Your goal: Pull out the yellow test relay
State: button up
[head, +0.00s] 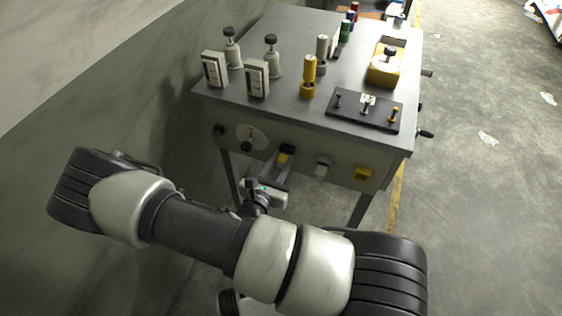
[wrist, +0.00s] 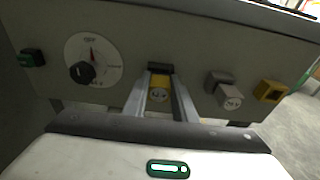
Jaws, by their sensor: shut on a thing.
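The yellow test relay (wrist: 160,88) is on the front panel of the bench, at a black socket (wrist: 160,69) left of the panel's middle. It also shows in the head view (head: 284,157). My gripper (wrist: 163,84) is shut on it, with one finger on each side. In the head view my gripper (head: 282,163) reaches up to the panel from below. The fingers hide the relay's sides. I cannot tell how deep it sits in the socket.
A grey relay (wrist: 228,94) and a yellow square piece (wrist: 270,91) are to the right on the panel. A dial with a black knob (wrist: 82,72) and a green piece (wrist: 33,58) are to the left. Several fixtures stand on the bench top (head: 290,30).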

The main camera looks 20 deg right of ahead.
aim_at(280, 165)
grip_shut()
jog(key=shift+s+a, duration=0.1)
jog(key=shift+s, duration=0.05)
jog(key=shift+f+v, duration=0.15)
jog(key=shift+v, duration=1)
jog(key=shift+f+v, duration=0.2)
jog(key=shift+v, duration=0.95)
jog(key=shift+s, duration=0.1)
jog(key=shift+f+p+v, duration=0.2)
jog(key=shift+p+v, duration=0.2)
jog(key=shift+v, duration=1.05)
